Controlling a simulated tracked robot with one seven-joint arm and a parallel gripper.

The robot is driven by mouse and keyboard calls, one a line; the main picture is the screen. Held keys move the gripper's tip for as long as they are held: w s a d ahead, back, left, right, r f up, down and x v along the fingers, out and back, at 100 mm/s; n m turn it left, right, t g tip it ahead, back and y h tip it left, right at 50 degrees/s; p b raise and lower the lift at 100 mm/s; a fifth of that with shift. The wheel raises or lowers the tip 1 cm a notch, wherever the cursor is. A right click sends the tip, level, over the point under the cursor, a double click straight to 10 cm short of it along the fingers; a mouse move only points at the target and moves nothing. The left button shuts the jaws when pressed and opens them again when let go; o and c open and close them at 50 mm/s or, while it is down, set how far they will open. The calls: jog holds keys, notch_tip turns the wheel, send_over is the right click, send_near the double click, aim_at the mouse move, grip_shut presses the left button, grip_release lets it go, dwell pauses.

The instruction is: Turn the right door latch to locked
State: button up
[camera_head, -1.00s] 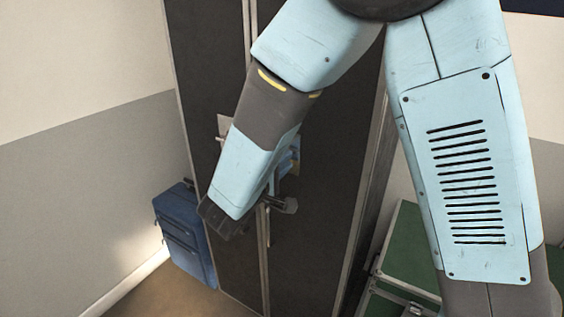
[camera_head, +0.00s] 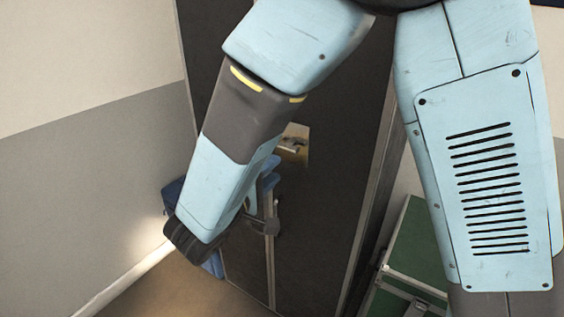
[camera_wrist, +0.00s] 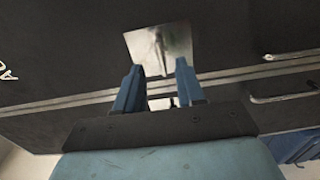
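The right door latch is a pale metal plate with a small lever (camera_head: 294,147) on the dark right door (camera_head: 318,210) of the wardrobe. In the wrist view the plate (camera_wrist: 160,44) lies just beyond my gripper (camera_wrist: 158,70), its lever in line with the gap between the fingers. My gripper has two blue fingers, spread apart with nothing between them. I cannot tell how far they are from the lever. In the head view the gripper (camera_head: 270,178) is partly hidden behind my wrist, below and left of the plate.
A green case (camera_head: 402,255) stands at the lower right beside the wardrobe. A blue suitcase (camera_head: 172,192) on the left is mostly hidden by my arm.

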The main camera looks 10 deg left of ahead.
jog(key=shift+v, duration=2.15)
jog(key=w+d+r+m+g+h, duration=0.25)
jog(key=d+g, duration=0.35)
jog(key=d, duration=0.7)
jog(key=w+d+r+m+g+h, duration=0.15)
jog(key=d+m+g, duration=0.35)
jog(key=d, duration=0.7)
jog(key=s+d+r+m+y, duration=0.3)
jog(key=s+d+y, duration=0.1)
jog(key=d+y, duration=0.1)
jog(key=s+d+r+m+y, duration=0.3)
jog(key=d+y, duration=0.3)
jog(key=d, duration=0.2)
jog(key=shift+s+r, duration=0.4)
jog(key=shift+s, duration=0.35)
